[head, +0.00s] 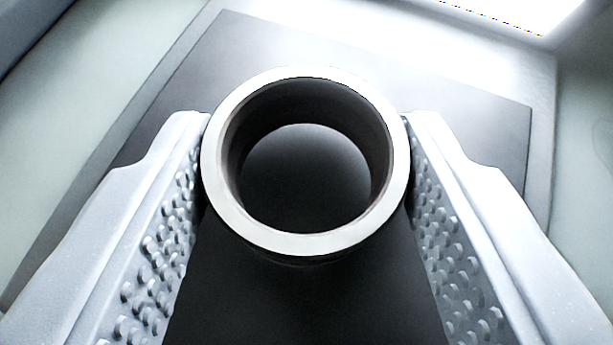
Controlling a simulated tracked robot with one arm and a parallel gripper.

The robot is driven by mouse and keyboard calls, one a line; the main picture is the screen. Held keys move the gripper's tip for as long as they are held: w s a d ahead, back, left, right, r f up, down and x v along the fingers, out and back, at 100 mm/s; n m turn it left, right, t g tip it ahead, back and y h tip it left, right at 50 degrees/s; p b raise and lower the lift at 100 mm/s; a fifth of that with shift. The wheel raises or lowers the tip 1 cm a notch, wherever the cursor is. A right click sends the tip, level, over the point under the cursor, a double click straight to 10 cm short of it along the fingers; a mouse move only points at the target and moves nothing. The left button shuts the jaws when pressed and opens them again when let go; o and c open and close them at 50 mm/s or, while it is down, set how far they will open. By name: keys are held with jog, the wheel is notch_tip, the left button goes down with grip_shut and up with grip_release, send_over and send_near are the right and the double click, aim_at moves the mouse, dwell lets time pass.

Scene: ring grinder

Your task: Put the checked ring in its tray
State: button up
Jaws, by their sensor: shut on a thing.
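The ring (235,226) is a metal ring with a bright upper rim and a dark inner wall. It sits between the two fingertips of my gripper (305,160). My gripper is shut on it, with one studded finger against its left side and one against its right side. Its opening faces the camera, and a dark surface shows through it. Below the ring is a dark flat panel (480,125) with a pale border. I cannot tell whether this is the tray, or whether the ring touches it.
A pale surface (95,85) lies to the left of the dark panel. A bright white area (520,12) is at the top right. The dark panel around the ring is bare, with no other loose objects in view.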

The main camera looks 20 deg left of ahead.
jog(key=shift+f, duration=0.25)
jog(key=o, duration=1.1)
jog(key=shift+r, duration=0.1)
jog(key=v, duration=1.3)
jog(key=shift+s+a+b, duration=0.15)
jog(key=shift+s+b, duration=0.2)
jog(key=shift+s, duration=0.15)
jog(key=shift+r, duration=0.1)
